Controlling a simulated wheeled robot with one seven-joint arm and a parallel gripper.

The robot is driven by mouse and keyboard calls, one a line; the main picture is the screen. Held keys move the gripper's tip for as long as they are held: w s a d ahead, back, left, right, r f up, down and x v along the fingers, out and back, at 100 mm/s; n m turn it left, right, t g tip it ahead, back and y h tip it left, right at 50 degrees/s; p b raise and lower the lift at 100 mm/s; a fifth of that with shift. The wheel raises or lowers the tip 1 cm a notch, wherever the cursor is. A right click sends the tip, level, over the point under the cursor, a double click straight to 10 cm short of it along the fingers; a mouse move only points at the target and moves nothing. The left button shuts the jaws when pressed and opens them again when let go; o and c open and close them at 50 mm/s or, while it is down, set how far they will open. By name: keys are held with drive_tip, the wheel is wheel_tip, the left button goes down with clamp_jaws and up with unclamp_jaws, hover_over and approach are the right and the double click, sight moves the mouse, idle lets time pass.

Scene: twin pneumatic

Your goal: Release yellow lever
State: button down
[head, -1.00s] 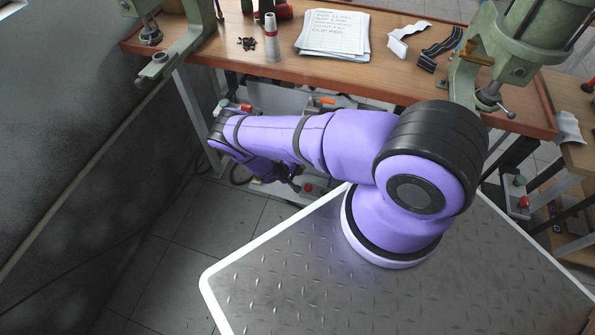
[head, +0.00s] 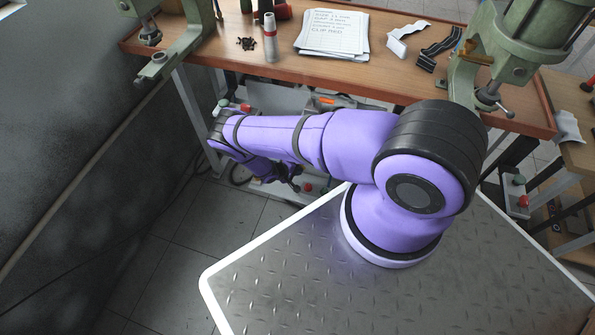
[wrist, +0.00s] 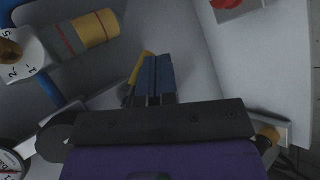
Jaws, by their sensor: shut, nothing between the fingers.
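In the wrist view my gripper (wrist: 158,62) shows two blue fingers side by side, shut with nothing between them. A narrow yellow piece (wrist: 138,70), which looks like the yellow lever, lies just left of the fingers and is partly hidden behind them. I cannot tell whether they touch. In the head view my purple arm reaches under the workbench's front edge, and its own links hide the fingers. I cannot make out the yellow lever there.
A yellow and grey cylinder (wrist: 92,32), a numbered dial knob (wrist: 14,58) and a gauge (wrist: 12,160) lie left in the wrist view. A red knob (wrist: 226,3) is at the top right. The wooden workbench (head: 400,85) overhangs my arm. Open floor (head: 190,240) lies front left.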

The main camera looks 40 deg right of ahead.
idle(0.3)
drive_tip(key=shift+r, duration=0.8)
drive_tip(key=w+a, duration=0.1)
drive_tip(key=a, duration=1.2)
drive_tip(key=shift+w+f, duration=0.15)
drive_tip(key=shift+f, duration=0.15)
drive_tip(key=shift+a, duration=0.1)
